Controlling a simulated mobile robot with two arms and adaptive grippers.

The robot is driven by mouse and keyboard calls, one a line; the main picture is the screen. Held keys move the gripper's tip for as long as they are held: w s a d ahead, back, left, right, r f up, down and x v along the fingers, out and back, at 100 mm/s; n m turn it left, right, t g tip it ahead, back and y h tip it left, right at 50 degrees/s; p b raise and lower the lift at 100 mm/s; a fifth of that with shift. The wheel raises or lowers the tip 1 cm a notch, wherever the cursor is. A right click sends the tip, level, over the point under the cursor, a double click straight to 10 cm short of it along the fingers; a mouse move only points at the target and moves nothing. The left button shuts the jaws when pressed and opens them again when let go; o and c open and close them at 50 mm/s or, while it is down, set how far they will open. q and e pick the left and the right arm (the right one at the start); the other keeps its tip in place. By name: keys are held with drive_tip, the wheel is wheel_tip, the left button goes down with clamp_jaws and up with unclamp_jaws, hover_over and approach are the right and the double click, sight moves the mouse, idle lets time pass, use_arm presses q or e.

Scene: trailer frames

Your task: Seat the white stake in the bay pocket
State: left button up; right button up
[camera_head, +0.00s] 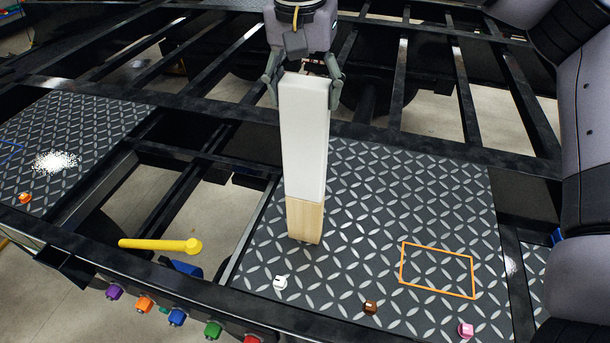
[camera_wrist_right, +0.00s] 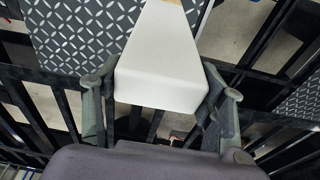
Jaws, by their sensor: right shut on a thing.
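The white stake (camera_head: 305,135) is a long square post, white with a bare wood lower end (camera_head: 305,218). It stands near upright in the head view, with its wood end over the patterned metal plate (camera_head: 400,205). I cannot tell whether that end touches the plate. My right gripper (camera_head: 304,82) is shut on the stake's top end, one finger on each side. In the right wrist view the gripper (camera_wrist_right: 160,95) holds the white stake (camera_wrist_right: 162,60), which runs away from the camera. I cannot make out the bay pocket for certain. My left gripper is not in view.
Black frame rails (camera_head: 440,140) with open gaps surround the plate. An orange outline (camera_head: 437,270) marks the plate's right part. White (camera_head: 280,282), brown (camera_head: 370,307) and pink (camera_head: 466,330) small blocks lie near its front. A yellow bar (camera_head: 160,244) juts out at left.

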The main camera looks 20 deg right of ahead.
drive_tip(key=c, duration=1)
drive_tip(key=shift+r, duration=0.1)
